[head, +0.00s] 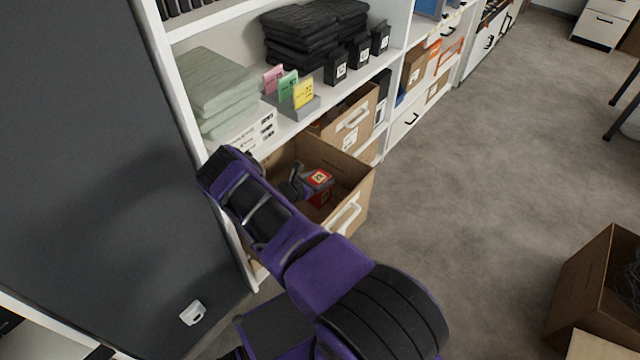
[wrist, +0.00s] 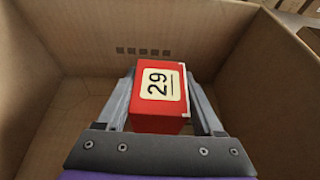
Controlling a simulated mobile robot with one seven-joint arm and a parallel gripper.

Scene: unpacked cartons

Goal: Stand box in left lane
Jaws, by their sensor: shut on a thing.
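A red box (wrist: 158,90) with a cream "29" label sits between the two fingers of my gripper (wrist: 160,105) in the wrist view. My gripper is shut on its sides. The box also shows in the head view (head: 319,180), inside an open brown cardboard carton (head: 358,196) at the lower shelf. The carton walls (wrist: 250,50) surround the box and fingers in the wrist view. The box's underside is hidden, so I cannot tell whether it touches the carton floor. I cannot make out marked lanes in either view.
The white shelf above (head: 300,122) holds green folded cloths (head: 215,85), a grey tray of coloured cards (head: 292,100), black boxes (head: 337,68) and dark folded stacks (head: 300,40). Another carton (head: 350,120) stands behind. A carton (head: 590,290) is at lower right. The grey floor (head: 470,170) between is clear.

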